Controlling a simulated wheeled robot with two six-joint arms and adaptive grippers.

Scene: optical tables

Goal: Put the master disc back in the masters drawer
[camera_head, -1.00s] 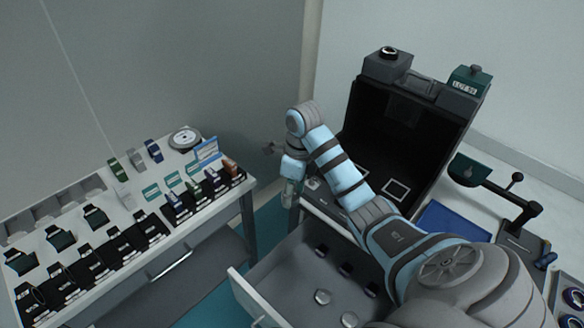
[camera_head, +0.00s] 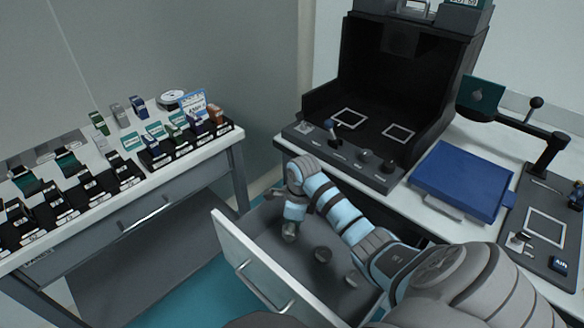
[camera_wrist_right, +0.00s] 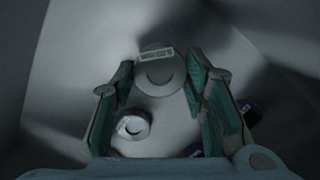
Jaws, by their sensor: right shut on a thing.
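My right gripper (camera_head: 289,232) is inside an open grey drawer (camera_head: 236,247) under the right table. In the right wrist view my right gripper (camera_wrist_right: 160,85) is shut on a round grey metal disc (camera_wrist_right: 158,76) with a white printed label, too small to read. I cannot tell whether this disc touches the drawer floor. A smaller pale round piece (camera_wrist_right: 132,125) lies below it in the drawer. Dark round pieces (camera_head: 322,254) lie in the drawer to the right of the gripper. My forearm hides part of the drawer. My left gripper is not in view.
A black open-fronted box (camera_head: 400,75) and a blue flat case (camera_head: 462,180) stand on the right table above the drawer. The left table (camera_head: 200,150) carries rows of small stands and a round dial. A floor gap separates the two tables.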

